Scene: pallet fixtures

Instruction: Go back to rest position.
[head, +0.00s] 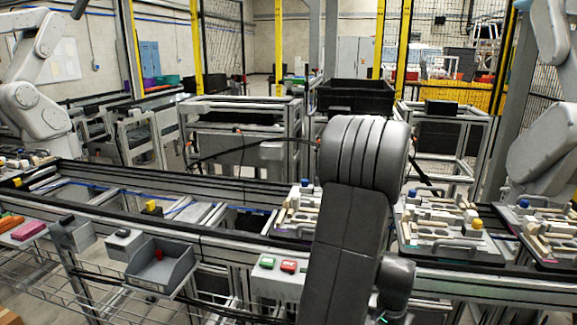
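My arm rises from the bottom of the head view, right of the middle, and its large grey joint stands in front of the conveyor. My gripper is not in view, so I cannot see whether it holds anything. The arm hides part of the conveyor and the fixtures behind it. Pallet fixtures with pale parts show on the conveyor, one just left of the arm (296,213), one to its right (440,225) and one at the far right (548,233).
The conveyor frame (215,236) runs across the view. A grey bin (162,268) with a red item and a box with green and red buttons (277,278) are mounted in front. White robot arms stand at the left (42,95) and right (545,140). A black crate (355,97) stands behind.

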